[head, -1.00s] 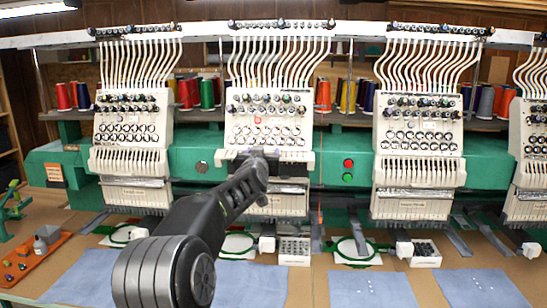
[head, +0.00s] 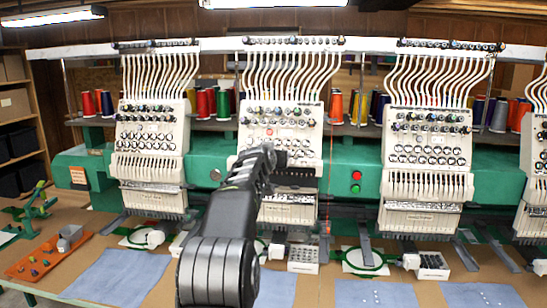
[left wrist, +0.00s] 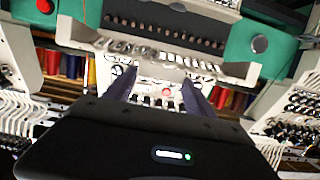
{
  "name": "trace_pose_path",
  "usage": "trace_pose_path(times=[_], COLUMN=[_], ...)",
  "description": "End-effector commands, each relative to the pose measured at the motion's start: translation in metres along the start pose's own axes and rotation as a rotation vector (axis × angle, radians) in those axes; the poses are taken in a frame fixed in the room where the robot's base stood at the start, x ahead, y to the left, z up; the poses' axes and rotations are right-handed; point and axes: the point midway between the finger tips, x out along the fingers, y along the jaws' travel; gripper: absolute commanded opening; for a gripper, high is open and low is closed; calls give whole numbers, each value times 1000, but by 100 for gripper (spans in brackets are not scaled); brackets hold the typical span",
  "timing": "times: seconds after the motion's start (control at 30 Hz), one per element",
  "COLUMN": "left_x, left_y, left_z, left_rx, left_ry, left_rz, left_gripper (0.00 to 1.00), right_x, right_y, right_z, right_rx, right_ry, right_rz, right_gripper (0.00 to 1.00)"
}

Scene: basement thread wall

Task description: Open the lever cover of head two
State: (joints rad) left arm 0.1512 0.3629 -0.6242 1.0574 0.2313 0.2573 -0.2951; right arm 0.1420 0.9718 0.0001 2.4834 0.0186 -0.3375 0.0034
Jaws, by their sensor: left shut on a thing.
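Head two (head: 275,140) is the second cream embroidery head from the left. My left arm reaches up to it, and my left gripper (left wrist: 158,82) is at its front, below the round dials. The pale lever cover (left wrist: 155,50) crosses the left wrist view just beyond the fingers, and my left gripper is shut on it. In the head view a dark gap shows under the cover, above the lower needle block (head: 288,208). My arm hides most of the cover and the fingertips there, so its exact angle is hard to tell. My right gripper is not in view.
Neighbouring heads (head: 150,150) and (head: 428,150) stand on both sides. Red and green buttons (head: 356,182) sit on the green beam right of head two. A small white tray (head: 304,257), hoops and blue cloths (head: 118,277) lie on the table below.

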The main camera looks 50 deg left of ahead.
Motion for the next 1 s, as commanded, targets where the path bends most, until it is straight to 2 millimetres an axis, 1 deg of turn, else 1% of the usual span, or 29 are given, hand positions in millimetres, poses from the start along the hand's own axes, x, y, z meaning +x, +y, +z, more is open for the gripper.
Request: trace_pose_path(times=[0.07,0.1,0.33,0.6,0.73,0.87,1.0], left_x=[0,0,0,0,-4,-15,-32], left_y=[1,1,0,0,1,2,3], left_z=[-2,-2,0,0,0,0,1], left_rx=[-4,-4,-2,-1,0,0,-3], left_ry=[4,4,2,1,1,3,4], left_rz=[2,2,1,1,1,3,5], left_gripper=[0,67,85,85,85,85,85], right_x=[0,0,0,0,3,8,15], right_y=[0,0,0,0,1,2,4], right_z=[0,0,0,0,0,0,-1], right_rx=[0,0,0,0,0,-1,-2], right_ry=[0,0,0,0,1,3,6], right_rz=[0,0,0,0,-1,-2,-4], right_gripper=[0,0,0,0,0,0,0])
